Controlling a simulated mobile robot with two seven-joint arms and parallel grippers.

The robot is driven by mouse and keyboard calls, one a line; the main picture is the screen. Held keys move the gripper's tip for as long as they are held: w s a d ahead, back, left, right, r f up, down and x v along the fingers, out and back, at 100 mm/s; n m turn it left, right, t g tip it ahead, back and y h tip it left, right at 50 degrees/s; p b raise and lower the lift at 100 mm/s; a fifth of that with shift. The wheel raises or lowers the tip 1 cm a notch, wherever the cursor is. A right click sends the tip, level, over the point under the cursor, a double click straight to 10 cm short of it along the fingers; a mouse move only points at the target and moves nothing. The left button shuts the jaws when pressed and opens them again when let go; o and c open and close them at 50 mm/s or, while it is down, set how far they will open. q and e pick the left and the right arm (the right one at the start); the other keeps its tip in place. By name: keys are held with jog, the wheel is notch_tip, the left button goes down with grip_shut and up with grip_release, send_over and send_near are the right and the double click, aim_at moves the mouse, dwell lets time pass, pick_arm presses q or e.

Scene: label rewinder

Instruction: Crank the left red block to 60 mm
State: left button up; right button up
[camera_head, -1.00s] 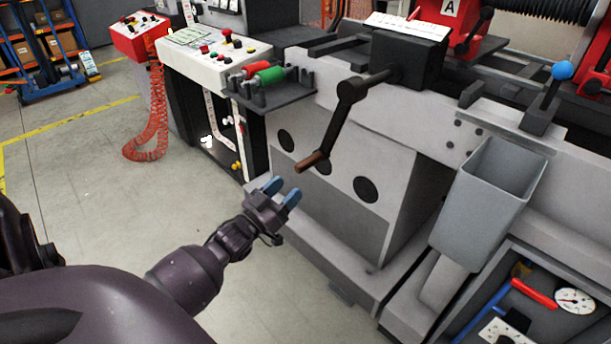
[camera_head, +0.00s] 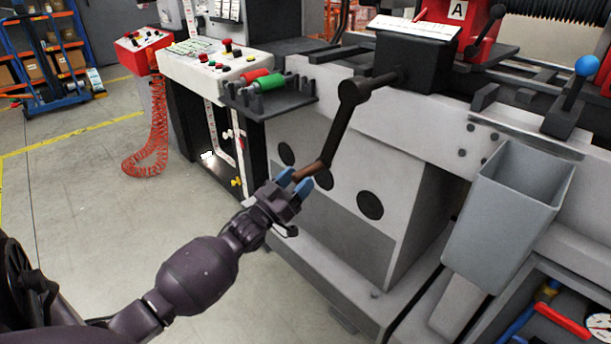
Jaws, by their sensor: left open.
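The crank (camera_head: 341,122) is a black arm on the machine front. It hangs down and to the left from its shaft and ends in a brown handle (camera_head: 311,170). My left gripper (camera_head: 294,181) is open, its blue fingertips at the handle's free end. The handle appears to lie between or just in front of the fingers; I cannot tell whether they touch. A red block marked A (camera_head: 467,22) stands at the top behind the crank's black housing (camera_head: 416,62). Its scale reading is not legible. My right gripper is not in view.
A grey bin (camera_head: 510,205) hangs on the machine front to the right of the crank. A rack with a red and a green roller (camera_head: 268,86) juts out left of the crank. A blue-knobbed lever (camera_head: 573,88) stands at right.

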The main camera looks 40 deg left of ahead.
pick_arm(q)
jog(key=shift+x, duration=1.3)
grip_shut()
